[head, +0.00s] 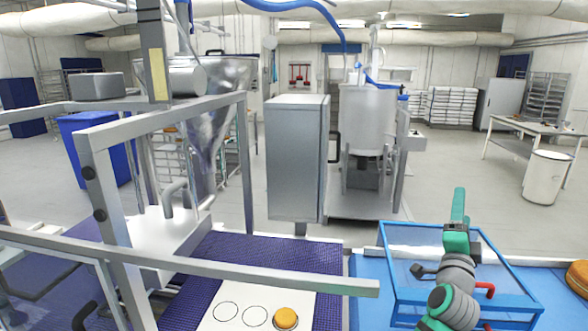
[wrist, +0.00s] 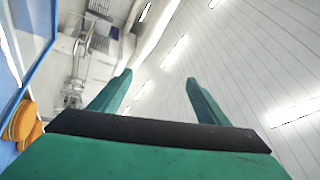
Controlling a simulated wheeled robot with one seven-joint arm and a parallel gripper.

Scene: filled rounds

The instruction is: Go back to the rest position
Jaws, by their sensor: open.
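My gripper (head: 459,192) is raised over the blue-framed clear box (head: 400,297) and points upward, seen nearly side-on in the head view. In the wrist view my gripper (wrist: 158,92) has its two green fingers wide apart with nothing between them. It faces the ceiling, with its lights and pipes behind the fingers. An orange round (head: 286,318) lies on a white board with drawn circles (head: 240,294) at the bottom of the head view. Two circles that show there are empty.
The board lies on a purple belt (head: 270,250). A metal rail frame (head: 245,160) stands left. A grey cabinet (head: 297,160) stands beyond. Brown-orange rounds (head: 578,277) sit at the right edge on a blue surface (head: 552,300). The air around my raised gripper looks clear.

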